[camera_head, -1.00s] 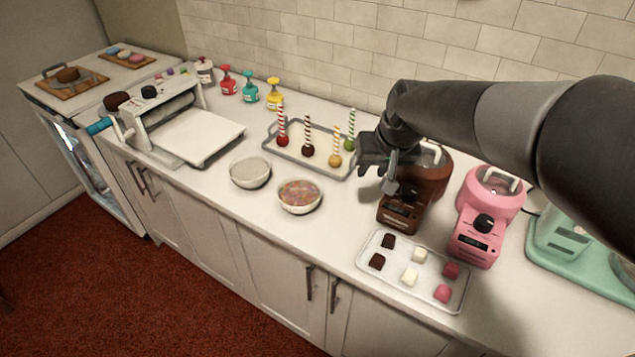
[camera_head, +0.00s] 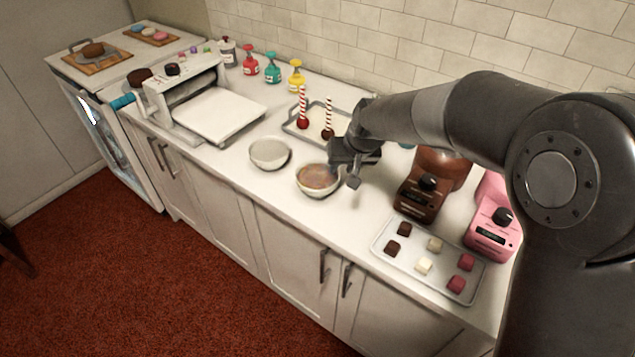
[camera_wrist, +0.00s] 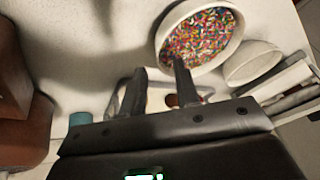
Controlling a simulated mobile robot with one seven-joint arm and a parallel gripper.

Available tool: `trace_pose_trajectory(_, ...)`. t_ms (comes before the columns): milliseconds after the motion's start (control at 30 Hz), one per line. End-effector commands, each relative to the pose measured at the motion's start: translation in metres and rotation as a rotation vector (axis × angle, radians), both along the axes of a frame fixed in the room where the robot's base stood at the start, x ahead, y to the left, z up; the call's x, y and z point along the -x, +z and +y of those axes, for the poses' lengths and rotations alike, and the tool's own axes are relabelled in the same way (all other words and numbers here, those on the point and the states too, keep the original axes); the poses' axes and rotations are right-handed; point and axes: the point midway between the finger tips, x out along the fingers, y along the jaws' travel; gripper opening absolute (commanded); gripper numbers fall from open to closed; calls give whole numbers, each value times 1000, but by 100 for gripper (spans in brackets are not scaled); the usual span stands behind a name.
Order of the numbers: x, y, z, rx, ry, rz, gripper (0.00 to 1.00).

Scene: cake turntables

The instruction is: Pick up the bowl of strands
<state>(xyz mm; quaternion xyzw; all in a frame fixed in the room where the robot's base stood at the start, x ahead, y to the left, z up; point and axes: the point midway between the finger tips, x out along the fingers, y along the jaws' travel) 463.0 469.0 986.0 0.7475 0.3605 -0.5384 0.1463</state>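A white bowl (camera_head: 318,194) full of many-coloured strands (camera_head: 317,177) stands upright on the counter, left of my gripper (camera_head: 350,172). In the wrist view the bowl (camera_wrist: 238,32) is at the top, and its strands (camera_wrist: 197,38) show clearly. My gripper (camera_wrist: 160,76) is open, its two dark fingers apart with nothing held. The right-hand finger overlaps the bowl's near rim in the wrist view; I cannot tell whether they touch. In the head view my gripper hides part of the tray behind it.
A second pale bowl (camera_head: 268,163) stands just left, with a white-slabbed roller machine (camera_head: 215,112) beyond. A tray (camera_head: 291,130) with striped-stick cake pops is behind. A brown machine (camera_head: 412,203) and a tray of small cubes (camera_head: 388,258) are to the right. The counter front is clear.

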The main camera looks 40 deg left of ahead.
Motion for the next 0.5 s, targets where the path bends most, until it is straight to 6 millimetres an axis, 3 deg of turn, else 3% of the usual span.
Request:
trace_pose_trajectory(200,-5,-25,10,1,2,2,29)
trace_pose_trajectory(500,-6,-27,11,0,1,0,27)
